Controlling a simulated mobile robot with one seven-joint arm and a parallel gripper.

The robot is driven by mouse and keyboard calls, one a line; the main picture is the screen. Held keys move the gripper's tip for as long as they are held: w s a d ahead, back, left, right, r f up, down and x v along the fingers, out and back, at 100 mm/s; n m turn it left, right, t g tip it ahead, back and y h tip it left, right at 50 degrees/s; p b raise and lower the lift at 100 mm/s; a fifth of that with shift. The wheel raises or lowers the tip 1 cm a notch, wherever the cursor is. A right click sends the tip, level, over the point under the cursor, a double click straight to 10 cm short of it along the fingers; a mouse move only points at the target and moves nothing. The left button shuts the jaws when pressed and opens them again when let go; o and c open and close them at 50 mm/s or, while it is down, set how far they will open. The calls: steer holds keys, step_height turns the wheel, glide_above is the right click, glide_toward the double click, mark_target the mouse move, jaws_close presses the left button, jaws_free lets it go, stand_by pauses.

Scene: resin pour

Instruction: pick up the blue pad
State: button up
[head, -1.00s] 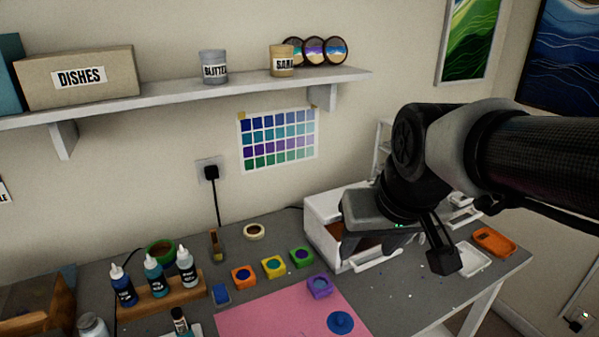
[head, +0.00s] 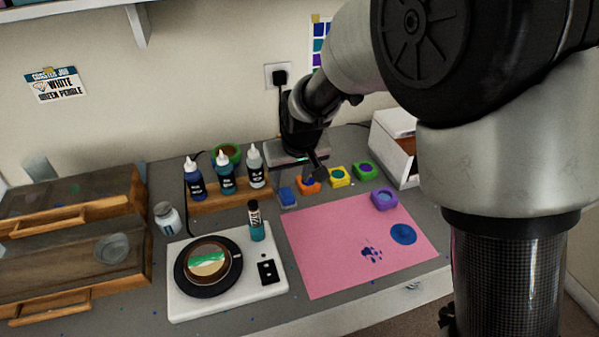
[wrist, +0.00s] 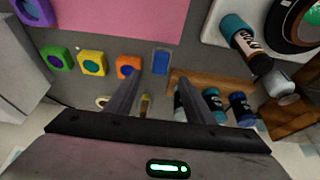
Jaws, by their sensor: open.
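The blue pad (head: 288,195) is a small blue block lying on the grey table, between the wooden bottle rack and the orange square. It also shows in the wrist view (wrist: 161,61), just beyond and between my fingertips. My gripper (wrist: 160,78) is open and empty, its fingers spread to either side of the pad's line. In the head view my gripper (head: 312,168) hangs over the back of the table, behind the pad and the orange square. One finger shows there; the other is hard to make out.
Orange (head: 308,185), yellow (head: 339,177) and green (head: 365,170) squares stand right of the pad. The bottle rack (head: 232,197) with several bottles is close on its left. A pink mat (head: 330,250) lies in front, and a white turntable unit (head: 225,297) stands front left.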

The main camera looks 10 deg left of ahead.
mark_target(287, 193)
steer(key=x, duration=0.9)
steer(key=shift+w+a+f, duration=0.1)
steer(key=shift+a+f, duration=0.05)
steer(key=c, duration=1.1)
step_height(287, 193, up, 10)
steer(key=shift+r, duration=0.1)
